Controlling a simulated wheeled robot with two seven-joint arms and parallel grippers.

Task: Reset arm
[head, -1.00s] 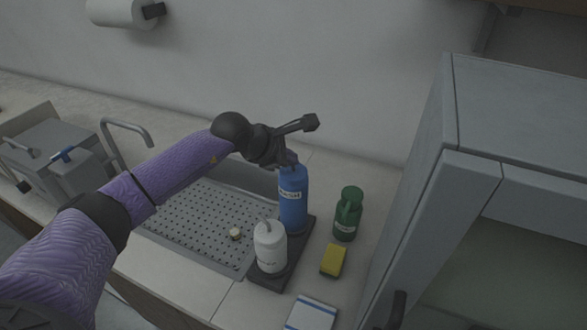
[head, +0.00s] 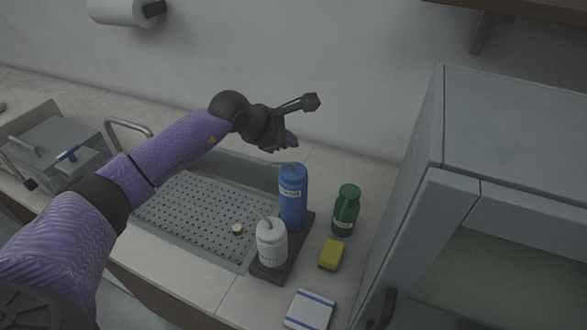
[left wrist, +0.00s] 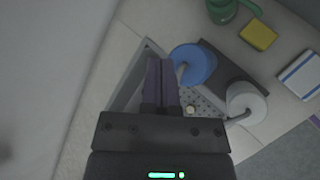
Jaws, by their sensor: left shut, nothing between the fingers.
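My left arm comes in from the left in the head view, over the sink. My left gripper (head: 289,146) is shut and empty, above and behind the blue pump bottle (head: 293,198). In the left wrist view its fingers (left wrist: 161,62) lie together, just beside the blue bottle (left wrist: 193,64) in the picture. The blue bottle and a white pump bottle (head: 271,246) stand upright on a dark tray (head: 300,254) at the sink's right edge. My right gripper is not in view.
A perforated sink tray (head: 190,211) holds a small round item (head: 237,229). A green bottle (head: 345,211), a yellow sponge (head: 332,254) and a blue-striped white cloth (head: 310,309) are on the counter. A grey cabinet (head: 520,130) stands right. A faucet (head: 128,127) is left.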

